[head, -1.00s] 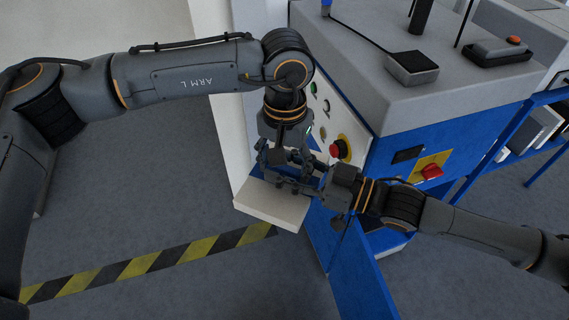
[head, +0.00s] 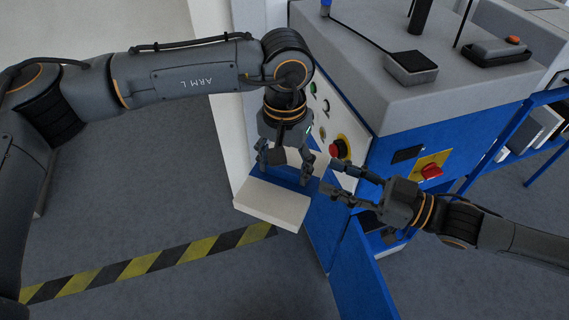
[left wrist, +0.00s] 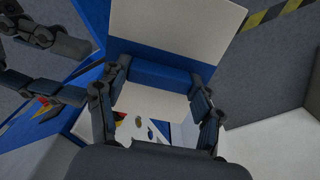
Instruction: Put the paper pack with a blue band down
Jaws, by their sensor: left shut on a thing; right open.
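The paper pack (head: 272,204) is a white slab with a blue band across it. My left gripper (head: 285,170) is shut on it, a finger on each side near the band. In the left wrist view the pack (left wrist: 178,22) runs out from between the left gripper's fingers (left wrist: 160,92), with the blue band crossing between them. My right gripper (head: 332,176) is open and empty, just right of the pack and apart from it. It also shows at the left of the left wrist view (left wrist: 45,65). Whether anything supports the pack from below is hidden.
A blue and grey machine (head: 400,110) stands close behind and right, with a red button (head: 337,151) and a red switch (head: 431,171) on its faces. A blue panel (head: 362,280) juts out below. Open grey floor with yellow-black tape (head: 150,262) lies front left.

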